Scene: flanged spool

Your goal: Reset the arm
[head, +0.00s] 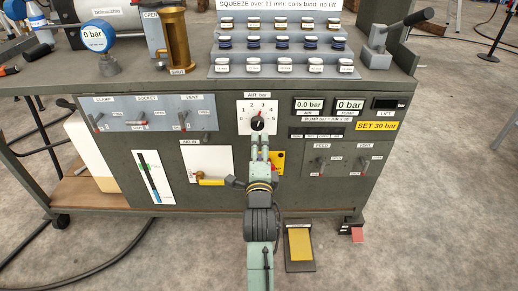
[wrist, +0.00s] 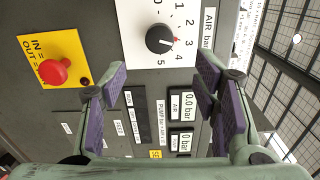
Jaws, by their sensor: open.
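My gripper (head: 259,146) is in front of the panel, just below the AIR bar dial knob (head: 257,122). In the wrist view my gripper (wrist: 163,72) has its two purple-padded fingers spread wide, with nothing between them. The black knob (wrist: 160,39) shows just beyond the fingertips and appears apart from them. My arm reaches up from the bottom middle of the head view and hides part of the panel below the dial.
A red button on a yellow plate (wrist: 54,72) is left of the fingers in the wrist view. Switches (head: 98,121) and a brass valve (head: 210,180) are on the panel. A yellow pedal (head: 299,244) is on the floor.

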